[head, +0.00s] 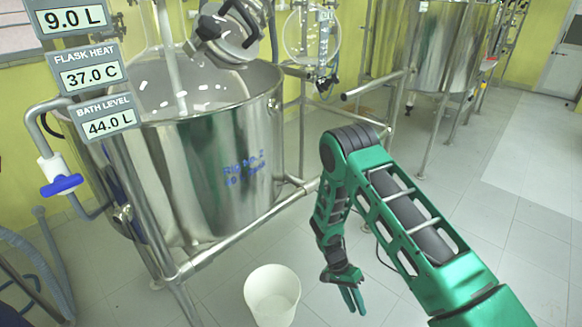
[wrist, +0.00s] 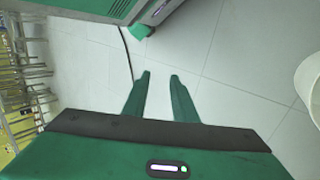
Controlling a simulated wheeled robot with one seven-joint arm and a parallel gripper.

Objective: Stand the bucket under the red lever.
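The white bucket (head: 272,295) stands upright on the floor in the head view, in front of the nearest steel bath, and looks empty. Part of its rim and wall shows at the right edge of the wrist view (wrist: 309,85). My gripper (head: 353,300) is to the right of the bucket, apart from it, pointing down. In the wrist view my gripper's fingers (wrist: 160,77) are apart with nothing between them. A small red part (head: 489,62) shows on the far right vessel; it is too small to tell whether it is the red lever.
The nearest steel bath (head: 215,165) stands in a tube frame (head: 240,232) and has a blue lever (head: 62,185) on a white valve at left. Another steel vessel (head: 440,45) stands at the back right. The tiled floor (head: 490,190) at right is open.

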